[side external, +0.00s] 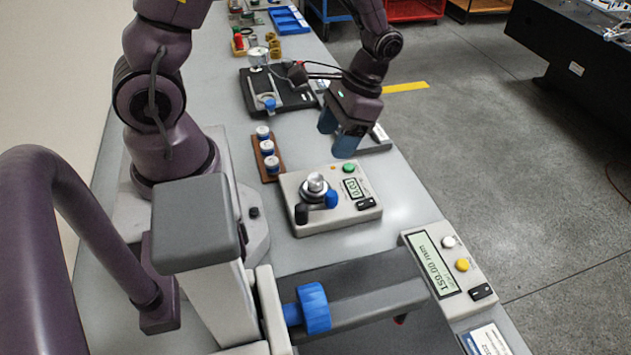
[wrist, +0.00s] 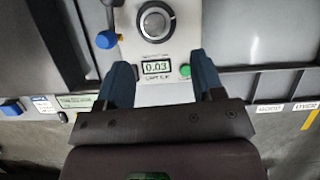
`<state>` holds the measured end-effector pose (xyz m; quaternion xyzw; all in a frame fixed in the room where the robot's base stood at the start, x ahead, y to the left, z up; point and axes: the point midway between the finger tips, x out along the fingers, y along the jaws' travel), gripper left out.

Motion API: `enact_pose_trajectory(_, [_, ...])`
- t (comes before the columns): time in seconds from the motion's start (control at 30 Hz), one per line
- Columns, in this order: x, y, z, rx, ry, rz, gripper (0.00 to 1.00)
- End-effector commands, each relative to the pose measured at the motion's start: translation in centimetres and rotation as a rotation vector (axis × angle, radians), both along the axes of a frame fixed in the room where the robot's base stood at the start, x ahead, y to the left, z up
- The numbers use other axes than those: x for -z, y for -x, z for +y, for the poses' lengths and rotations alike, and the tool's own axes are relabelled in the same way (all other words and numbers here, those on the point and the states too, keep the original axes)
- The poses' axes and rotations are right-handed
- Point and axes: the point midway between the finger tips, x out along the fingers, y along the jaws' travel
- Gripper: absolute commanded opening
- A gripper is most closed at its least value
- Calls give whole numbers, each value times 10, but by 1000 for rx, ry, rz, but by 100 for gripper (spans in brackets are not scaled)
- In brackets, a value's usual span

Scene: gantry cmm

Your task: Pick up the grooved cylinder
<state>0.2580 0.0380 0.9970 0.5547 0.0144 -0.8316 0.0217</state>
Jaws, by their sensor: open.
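A short silver cylinder (side external: 316,183) stands upright on the round plate of a small grey gauge (side external: 342,212). It is the likeliest grooved cylinder, but I cannot make out grooves. In the wrist view the silver cylinder (wrist: 155,22) shows from above, near the top edge. My gripper (side external: 338,136) is open and empty, with blue fingers, above and behind the gauge in the side view. In the wrist view my gripper (wrist: 161,70) has its fingers apart on either side of the gauge's display, short of the cylinder.
A brown rack (side external: 272,165) with white-and-blue pieces stands left of the gauge. A black fixture (side external: 285,98) lies behind it. A blue knob (side external: 331,198) and a black post (side external: 301,214) rise beside the cylinder. A large grey instrument (side external: 360,300) fills the front.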

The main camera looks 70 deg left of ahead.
Motion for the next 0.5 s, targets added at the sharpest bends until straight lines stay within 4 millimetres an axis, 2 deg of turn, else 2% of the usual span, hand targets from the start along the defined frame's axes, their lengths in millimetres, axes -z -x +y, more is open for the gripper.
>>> enact_pose_trajectory(0.1, [19,9,-1,0,0,3,61])
enact_pose_trajectory(0.37, [37,17,-3,1,0,2,61])
enact_pose_trajectory(0.5, [55,27,-8,2,1,4,61])
